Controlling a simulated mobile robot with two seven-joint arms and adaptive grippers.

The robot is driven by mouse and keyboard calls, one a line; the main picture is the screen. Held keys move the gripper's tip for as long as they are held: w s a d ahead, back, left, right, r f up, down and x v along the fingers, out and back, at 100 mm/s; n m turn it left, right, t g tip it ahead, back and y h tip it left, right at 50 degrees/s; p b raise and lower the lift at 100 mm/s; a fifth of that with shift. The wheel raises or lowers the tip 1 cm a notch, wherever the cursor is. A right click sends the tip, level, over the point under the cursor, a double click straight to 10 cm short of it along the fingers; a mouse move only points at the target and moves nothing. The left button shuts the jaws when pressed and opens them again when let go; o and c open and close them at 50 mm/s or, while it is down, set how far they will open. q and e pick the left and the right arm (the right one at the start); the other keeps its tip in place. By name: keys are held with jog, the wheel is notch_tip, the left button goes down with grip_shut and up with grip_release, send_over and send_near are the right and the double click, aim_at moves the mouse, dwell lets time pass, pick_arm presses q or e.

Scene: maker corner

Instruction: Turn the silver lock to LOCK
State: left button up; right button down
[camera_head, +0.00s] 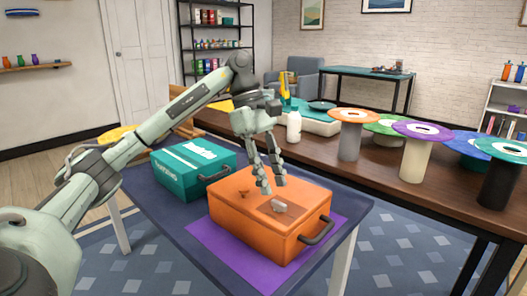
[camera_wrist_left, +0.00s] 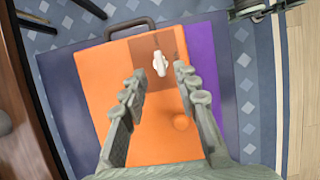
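The silver lock (camera_head: 279,205) is a small pale knob on a darker brown patch on top of the orange case (camera_head: 262,232). In the left wrist view the lock (camera_wrist_left: 160,63) is whitish and lies between and just beyond the fingertips. My left gripper (camera_head: 272,185) points down over the case, open and empty, with its fingers apart. It appears to be above the lock, not touching it. Any marking for LOCK is too small to read. My right gripper is in neither view.
The orange case stands on a purple mat (camera_head: 213,243) on a blue table and has a dark handle (camera_head: 318,231). A small orange knob (camera_wrist_left: 182,122) is also on its lid. A teal case (camera_head: 193,163) stands behind left. A wooden table behind holds spools and a white bottle (camera_head: 294,126).

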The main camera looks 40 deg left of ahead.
pick_arm(q)
jog(key=v, duration=0.8)
dwell(0.5)
